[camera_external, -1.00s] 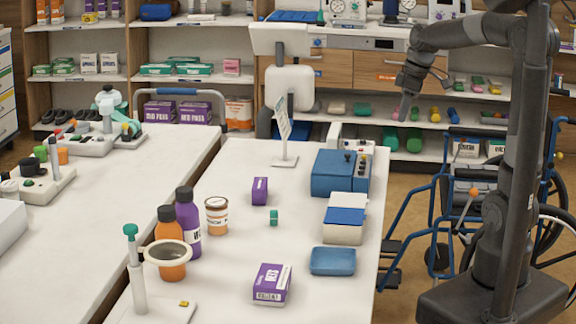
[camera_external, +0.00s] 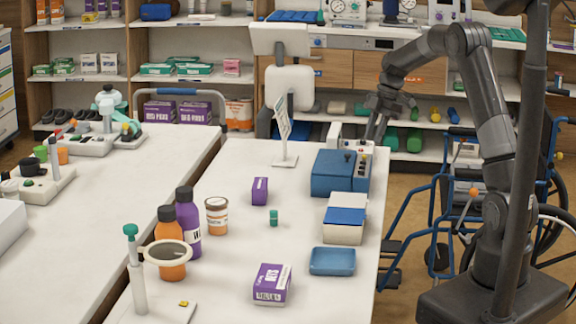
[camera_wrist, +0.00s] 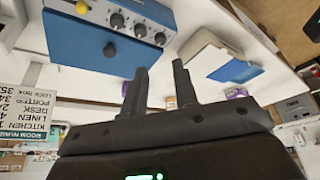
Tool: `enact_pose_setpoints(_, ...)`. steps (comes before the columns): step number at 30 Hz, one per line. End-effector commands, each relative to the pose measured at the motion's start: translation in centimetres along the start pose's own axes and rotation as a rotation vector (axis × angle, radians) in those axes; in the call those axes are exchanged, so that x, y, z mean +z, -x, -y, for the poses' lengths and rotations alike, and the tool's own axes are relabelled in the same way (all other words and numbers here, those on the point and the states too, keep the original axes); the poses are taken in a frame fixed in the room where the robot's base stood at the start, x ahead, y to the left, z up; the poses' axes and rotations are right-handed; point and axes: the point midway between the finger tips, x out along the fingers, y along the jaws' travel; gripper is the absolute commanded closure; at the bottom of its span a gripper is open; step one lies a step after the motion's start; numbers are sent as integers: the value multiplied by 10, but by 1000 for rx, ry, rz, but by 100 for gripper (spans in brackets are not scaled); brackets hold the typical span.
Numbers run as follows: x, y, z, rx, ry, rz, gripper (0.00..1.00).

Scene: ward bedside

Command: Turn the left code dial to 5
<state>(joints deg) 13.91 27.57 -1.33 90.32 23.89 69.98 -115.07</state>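The blue lockbox (camera_external: 334,172) stands at the far right of the table; its grey panel is on its right side. In the wrist view, the blue box front (camera_wrist: 90,45) has a dark knob (camera_wrist: 110,49), and the grey panel carries a row of three dark dials (camera_wrist: 140,30) and a yellow button (camera_wrist: 81,7). That view is turned over, and I cannot read the dial settings. My gripper (camera_wrist: 160,67) is open and empty, its fingers apart from the dials. In the external view, my gripper (camera_external: 375,137) points down close to the box's back right corner.
A white box with a blue top (camera_external: 345,217) and a blue tray (camera_external: 332,261) stand in front of the lockbox. A room-number sign (camera_external: 283,130) stands to its left. A blue wheelchair (camera_external: 470,200) is right of the table. The table's middle holds small items.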

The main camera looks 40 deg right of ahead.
Motion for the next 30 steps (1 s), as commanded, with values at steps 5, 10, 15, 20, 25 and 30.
enact_pose_setpoints(5,-1,-35,1,-6,0,0,73)
enact_pose_setpoints(10,0,-66,1,-4,-2,0,73)
enact_pose_setpoints(15,0,-86,1,-2,-2,0,73)
enact_pose_setpoints(20,0,-94,1,-1,-2,1,73)
enact_pose_setpoints(25,0,-95,1,0,-2,1,73)
enact_pose_setpoints(30,0,-95,1,0,-2,1,80)
